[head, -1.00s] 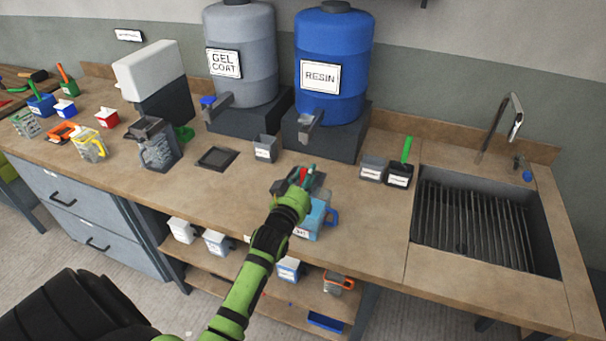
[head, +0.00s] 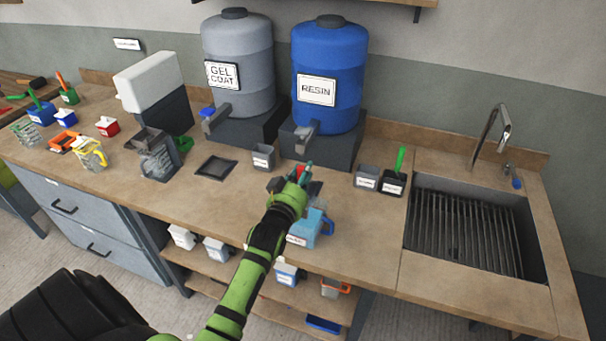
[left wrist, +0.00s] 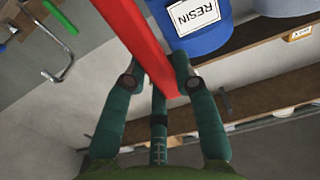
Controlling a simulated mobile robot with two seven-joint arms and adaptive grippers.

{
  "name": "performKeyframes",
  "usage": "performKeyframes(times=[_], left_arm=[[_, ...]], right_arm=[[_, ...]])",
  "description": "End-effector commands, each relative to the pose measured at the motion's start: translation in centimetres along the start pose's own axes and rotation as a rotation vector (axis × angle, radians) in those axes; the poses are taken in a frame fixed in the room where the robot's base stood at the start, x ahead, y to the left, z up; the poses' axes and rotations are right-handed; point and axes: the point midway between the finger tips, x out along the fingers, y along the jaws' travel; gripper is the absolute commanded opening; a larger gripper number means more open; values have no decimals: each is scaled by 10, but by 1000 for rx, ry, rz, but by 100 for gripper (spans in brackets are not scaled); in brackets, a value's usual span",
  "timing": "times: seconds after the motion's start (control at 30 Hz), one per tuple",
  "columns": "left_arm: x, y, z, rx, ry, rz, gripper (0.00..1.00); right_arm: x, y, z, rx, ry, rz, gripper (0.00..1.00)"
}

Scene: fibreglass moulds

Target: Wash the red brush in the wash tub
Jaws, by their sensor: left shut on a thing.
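My left gripper (head: 302,174) is above the middle of the counter, over or near a light blue pitcher (head: 304,230). It is shut on the red brush, whose straight red handle (left wrist: 140,40) runs between the fingers in the left wrist view; only a little red shows in the head view. The brush's bristles cannot be made out. Two small dark tubs stand right of the gripper: a grey one (head: 367,178) and a black one (head: 393,184) with a green handle upright in it. Their labels are too small to read. My right gripper is not in view.
A sink (head: 412,232) with a bar grate and tap (head: 503,130) is at the right. The gel coat tank (head: 240,95) and blue resin tank (head: 335,60) stand behind. A small grey cup (head: 263,158) sits before them. Counter between pitcher and sink is clear.

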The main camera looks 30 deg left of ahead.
Motion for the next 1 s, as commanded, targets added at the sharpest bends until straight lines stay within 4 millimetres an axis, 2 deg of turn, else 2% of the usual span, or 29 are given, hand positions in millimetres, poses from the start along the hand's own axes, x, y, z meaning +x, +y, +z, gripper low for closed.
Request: performKeyframes(times=[0.5, 1.0], left_arm=[[0, 0, -40, 0, 3, 1, 0], [0, 0, -42, 0, 2, 0, 0]], right_arm=[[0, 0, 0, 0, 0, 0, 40], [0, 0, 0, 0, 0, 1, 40]])
